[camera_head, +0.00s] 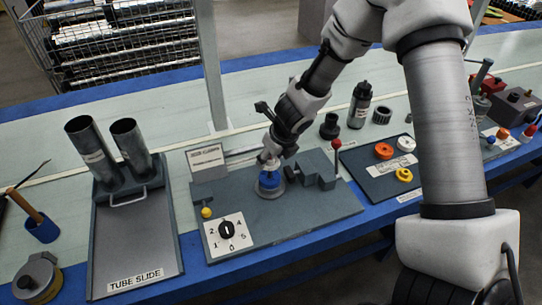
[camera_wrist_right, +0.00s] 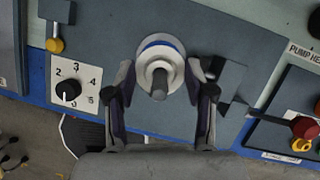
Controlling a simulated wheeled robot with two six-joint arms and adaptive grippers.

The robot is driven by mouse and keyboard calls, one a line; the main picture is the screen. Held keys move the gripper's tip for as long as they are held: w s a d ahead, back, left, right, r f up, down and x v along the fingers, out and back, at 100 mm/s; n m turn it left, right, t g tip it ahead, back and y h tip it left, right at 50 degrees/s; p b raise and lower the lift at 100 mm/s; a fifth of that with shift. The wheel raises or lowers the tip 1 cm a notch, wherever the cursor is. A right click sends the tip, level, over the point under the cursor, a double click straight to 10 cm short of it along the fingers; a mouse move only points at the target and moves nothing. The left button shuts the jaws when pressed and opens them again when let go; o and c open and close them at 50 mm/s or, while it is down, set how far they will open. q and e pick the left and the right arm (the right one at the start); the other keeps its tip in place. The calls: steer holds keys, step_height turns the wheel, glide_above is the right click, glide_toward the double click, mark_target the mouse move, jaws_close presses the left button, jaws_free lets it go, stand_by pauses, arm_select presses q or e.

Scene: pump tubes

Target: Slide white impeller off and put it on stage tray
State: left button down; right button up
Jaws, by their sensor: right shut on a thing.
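A white impeller (camera_wrist_right: 151,49) sits around the grey shaft (camera_wrist_right: 159,84), above a blue ring, in the right wrist view. My right gripper (camera_wrist_right: 162,78) is shut on it, one finger at each side. In the head view my right gripper (camera_head: 270,161) hides most of the white piece, and the blue part (camera_head: 269,180) shows below it on the grey fixture plate (camera_head: 318,213). A dark tray (camera_head: 376,185), which I take for the stage tray, lies to the right. It carries an orange-red ring (camera_head: 384,151), a yellow ring (camera_head: 404,174) and a white ring (camera_head: 407,144). My left gripper is out of view.
A dark bottle (camera_head: 360,104) stands behind. The tube slide (camera_head: 133,245) with two metal tubes is at left. My right arm covers part of the right side.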

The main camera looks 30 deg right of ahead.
steer(key=shift+r+p, duration=5.05)
steer(key=shift+r, duration=0.3)
steer(key=shift+f, duration=0.1)
